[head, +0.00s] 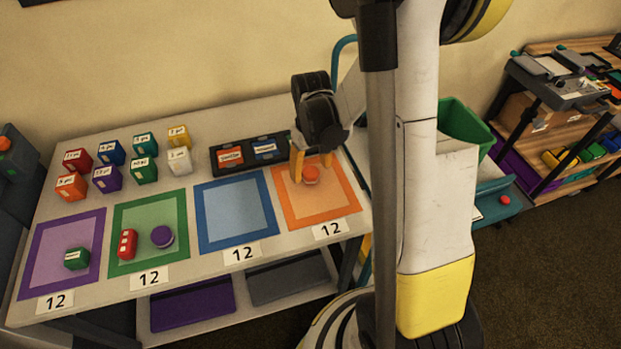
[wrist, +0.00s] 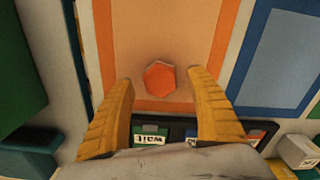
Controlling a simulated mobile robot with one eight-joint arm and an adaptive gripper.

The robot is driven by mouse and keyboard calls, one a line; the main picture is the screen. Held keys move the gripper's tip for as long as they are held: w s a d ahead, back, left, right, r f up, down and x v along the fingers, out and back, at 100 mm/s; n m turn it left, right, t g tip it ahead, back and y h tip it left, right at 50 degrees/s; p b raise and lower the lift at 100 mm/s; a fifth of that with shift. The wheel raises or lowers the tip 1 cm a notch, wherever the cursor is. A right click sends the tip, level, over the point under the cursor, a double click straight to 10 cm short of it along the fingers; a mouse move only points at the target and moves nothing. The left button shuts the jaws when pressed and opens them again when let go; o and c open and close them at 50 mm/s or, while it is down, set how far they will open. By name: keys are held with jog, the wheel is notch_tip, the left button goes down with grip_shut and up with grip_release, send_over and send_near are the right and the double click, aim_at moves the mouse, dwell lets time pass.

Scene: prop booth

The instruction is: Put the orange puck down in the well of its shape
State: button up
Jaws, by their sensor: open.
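The orange puck (head: 311,175) sits on the orange-framed square (head: 289,205) at the right end of the table. In the wrist view the puck (wrist: 160,79) looks six-sided and lies on the pale orange area. My gripper (head: 312,165) is over that square with its yellow fingers pointing down. In the wrist view my gripper (wrist: 161,77) is open, with one finger on each side of the puck and a gap to both. I cannot make out a shaped well; the puck's underside is hidden.
A dark tray with cards (head: 235,143) lies just behind the squares. A blue square (head: 235,214), a green one (head: 178,258) and a purple one (head: 47,288) lie to the left. A purple disc (head: 163,237) and a red block (head: 128,244) stand on the green square. Several coloured blocks stand behind.

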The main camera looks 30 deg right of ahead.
notch_tip(320, 180, down, 2)
jog(key=shift+f+b, duration=0.25)
jog(key=shift+b, duration=0.05)
jog(key=shift+r, duration=0.1)
jog(key=c, duration=1.4)
